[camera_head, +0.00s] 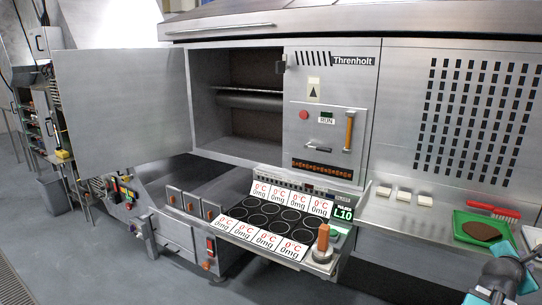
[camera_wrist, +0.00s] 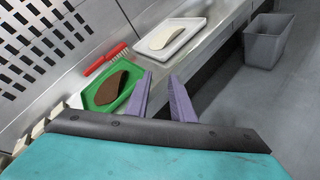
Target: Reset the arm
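My gripper (camera_wrist: 160,92) shows in the wrist view with two purple fingers spread apart and nothing between them. It is over the edge of the metal counter, near the green tray. In the head view my teal and dark arm comes in at the lower right corner, and my fingers cannot be made out there. The green tray (camera_head: 463,218) holds a brown chip-shaped piece (camera_head: 482,231); this piece also shows in the wrist view (camera_wrist: 112,87).
A red brush (camera_head: 493,210) lies behind the tray. A white tray (camera_wrist: 152,44) holds a pale piece (camera_wrist: 174,33). Small white blocks (camera_head: 403,196) sit on the counter. The Threnholt machine (camera_head: 328,75) has its left door (camera_head: 122,105) open. A grey bin (camera_wrist: 268,40) stands on the floor.

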